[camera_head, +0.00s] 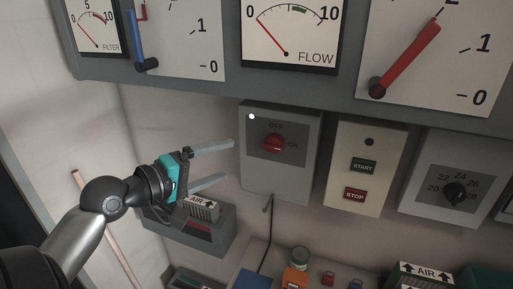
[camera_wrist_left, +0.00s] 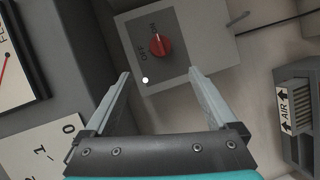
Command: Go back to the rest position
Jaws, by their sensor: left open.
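My left gripper (camera_head: 231,163) reaches in from the left in the head view. Its two long fingers are apart and nothing is between them. They point at the grey switch box (camera_head: 286,179) with the red rotary knob (camera_head: 273,143), marked OFF and ON. In the left wrist view the open fingers (camera_wrist_left: 158,75) frame the lower part of that box, and the red knob (camera_wrist_left: 159,45) shows just beyond the fingertips. The gripper appears clear of the knob. My right gripper is not in view.
Above are a FLOW gauge (camera_head: 290,32) and a scale with a red lever (camera_head: 409,58). Right of the switch box are a START/STOP panel (camera_head: 364,170) and a dial box (camera_head: 452,180). A grey holder (camera_head: 190,232) with an AIR filter sits below my gripper. Small items lie on a lower shelf.

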